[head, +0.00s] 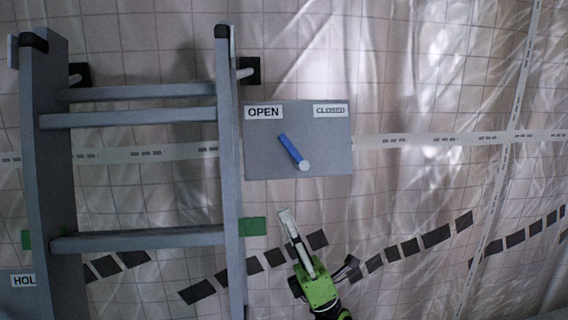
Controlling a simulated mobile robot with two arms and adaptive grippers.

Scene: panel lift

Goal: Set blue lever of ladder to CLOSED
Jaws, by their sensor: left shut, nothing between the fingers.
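The blue lever (290,148) is on a grey panel (328,122) at the middle of the head view. It tilts up and to the left from its round pale pivot, toward the OPEN label (263,112). The CLOSED label (330,111) is at the panel's upper right. The grey ladder (232,190) stands at the left, its right rail beside the panel. My left gripper (287,218), with a green body, is below the panel, apart from the lever, shut and empty. My right gripper is not in view.
Black mounts (250,70) hold the ladder at the wall. A green patch (252,226) is beside the right rail. A partly cut-off HOL label (23,281) is at lower left. The wall (440,90) right of the panel is free, with sheeting and dark dashes.

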